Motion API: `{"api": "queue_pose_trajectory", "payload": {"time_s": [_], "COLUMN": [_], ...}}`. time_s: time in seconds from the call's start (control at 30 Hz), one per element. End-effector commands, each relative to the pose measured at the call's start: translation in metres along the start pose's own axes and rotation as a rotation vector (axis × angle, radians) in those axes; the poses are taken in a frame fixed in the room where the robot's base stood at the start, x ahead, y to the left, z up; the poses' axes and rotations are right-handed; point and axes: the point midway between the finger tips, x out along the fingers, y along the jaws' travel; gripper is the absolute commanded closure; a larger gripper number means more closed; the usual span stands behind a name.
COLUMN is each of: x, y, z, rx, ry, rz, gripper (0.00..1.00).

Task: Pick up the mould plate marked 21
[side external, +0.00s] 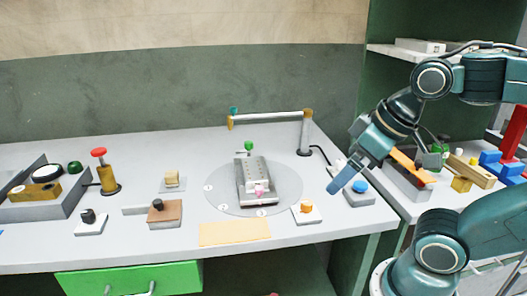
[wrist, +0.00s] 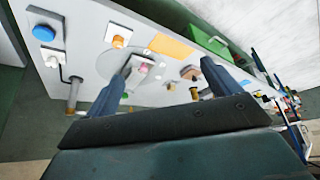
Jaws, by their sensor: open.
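No number 21 is legible in either view, so I cannot tell which piece is the marked mould plate. A grey metal block with a plate-like top (side external: 254,172) sits on the round disc (side external: 222,200) at the middle of the bench. It has a pink knob at its front and a green one behind. In the wrist view, the block with its pink knob (wrist: 143,68) shows between the fingers, far off. My gripper (side external: 388,167) is open and empty, in the air right of the disc. Its spread fingers also show in the wrist view (wrist: 167,62).
A blue-button box (side external: 360,193) and an orange-knob box (side external: 306,211) stand right of the disc. A rail on posts (side external: 270,115) stands behind it. A red-topped post (side external: 104,172) and a brown block (side external: 165,214) are left. The side bench holds coloured blocks (side external: 490,165).

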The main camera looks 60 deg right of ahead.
Motion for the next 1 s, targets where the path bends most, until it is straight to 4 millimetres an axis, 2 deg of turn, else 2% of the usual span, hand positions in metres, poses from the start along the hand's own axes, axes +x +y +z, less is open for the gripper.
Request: {"api": "queue_pose_trajectory", "payload": {"time_s": [0.17,0.37,0.67,1.0], "x": [-0.001,-0.003,-0.001,0.021], "y": [0.000,0.003,0.016,0.040], "z": [-0.003,-0.021,-0.080,-0.152], "rx": [0.004,0.035,0.142,0.283], "ry": [-0.002,-0.026,-0.095,-0.181], "rz": [0.001,0.008,0.031,0.064], "gripper": [0.11,0.11,0.11,0.11]}}
